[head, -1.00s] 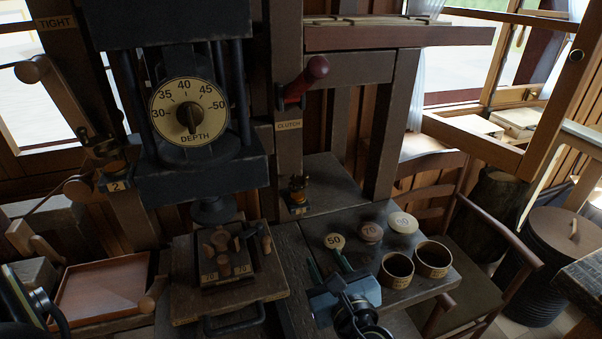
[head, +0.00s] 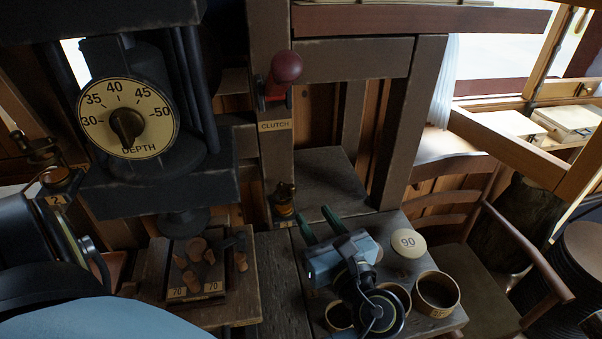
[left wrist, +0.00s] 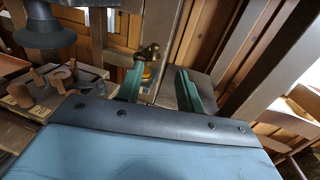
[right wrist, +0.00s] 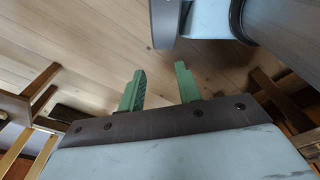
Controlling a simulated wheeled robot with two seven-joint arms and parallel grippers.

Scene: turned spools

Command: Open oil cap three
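A small brass oil cup with a domed cap (head: 284,190) is mounted low on the wooden post under the CLUTCH label. A small label below it is too small to read. In the left wrist view the brass cap (left wrist: 150,51) sits above an amber body, between and beyond the fingertips. My left gripper (head: 319,224) is open and empty, its green fingers pointing at the post, right of and in front of the cup, apart from it. Its fingers also show in the left wrist view (left wrist: 158,80). My right gripper (right wrist: 157,80) is open and empty above the wooden floor.
A red-knobbed clutch lever (head: 286,70) is above the cup. The depth dial (head: 128,118) and oil cup 2 (head: 58,178) are left. A peg block (head: 200,270), round cups (head: 437,293) and a disc marked 90 (head: 408,243) stand around my left arm. A chair (head: 450,180) is right.

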